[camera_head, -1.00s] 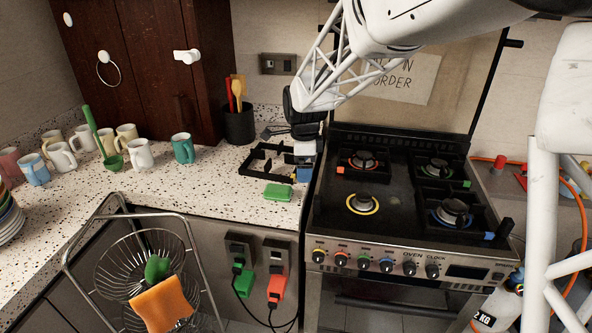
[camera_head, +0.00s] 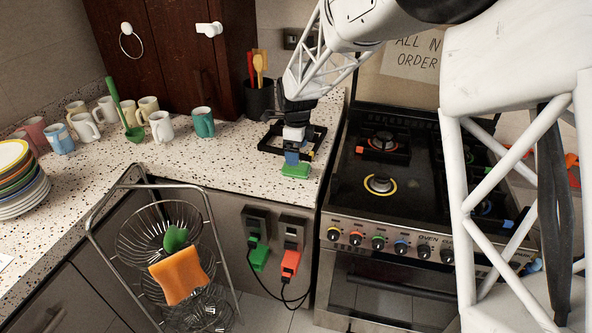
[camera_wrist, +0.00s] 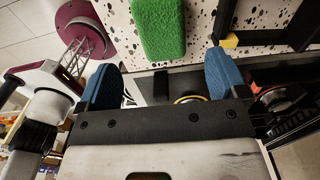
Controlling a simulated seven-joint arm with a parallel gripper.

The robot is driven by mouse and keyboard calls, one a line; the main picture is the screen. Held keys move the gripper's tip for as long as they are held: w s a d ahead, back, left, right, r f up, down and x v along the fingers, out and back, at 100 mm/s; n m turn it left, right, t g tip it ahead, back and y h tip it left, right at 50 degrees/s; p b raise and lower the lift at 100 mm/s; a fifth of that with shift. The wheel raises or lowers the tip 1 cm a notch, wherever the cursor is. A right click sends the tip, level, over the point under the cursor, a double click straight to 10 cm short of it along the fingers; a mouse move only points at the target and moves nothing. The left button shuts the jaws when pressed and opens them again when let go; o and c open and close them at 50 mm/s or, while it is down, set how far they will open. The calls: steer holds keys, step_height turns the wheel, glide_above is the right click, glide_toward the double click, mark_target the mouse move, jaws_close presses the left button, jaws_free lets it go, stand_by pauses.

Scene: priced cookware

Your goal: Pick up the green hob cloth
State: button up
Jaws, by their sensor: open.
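The green hob cloth (camera_head: 296,170) is a small flat green block lying on the speckled counter near its front edge, left of the stove. In the wrist view the cloth (camera_wrist: 158,28) shows at the top with a rough texture; its upper end is cut off by the frame. My gripper (camera_head: 291,158) is over the cloth's far side in the head view. In the wrist view its two blue fingers (camera_wrist: 160,82) are open with nothing between them. The cloth is ahead of the fingertips, roughly in line with the gap.
A black pan support (camera_head: 270,142) lies on the counter just behind the cloth. The stove (camera_head: 372,215) stands to the right. A wire basket stand (camera_head: 160,232) with an orange cloth (camera_head: 180,276) is in front. Several mugs (camera_head: 160,127) and stacked plates (camera_head: 22,180) are to the left.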

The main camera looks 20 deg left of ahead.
mark_target(296, 170)
steer(key=shift+f, duration=0.9)
steer(key=shift+w+d+f, duration=0.1)
steer(key=shift+w+f, duration=0.05)
steer(key=shift+f, duration=2.5)
steer(key=c, duration=1.1)
steer(key=shift+o, duration=0.2)
steer(key=shift+r, duration=0.2)
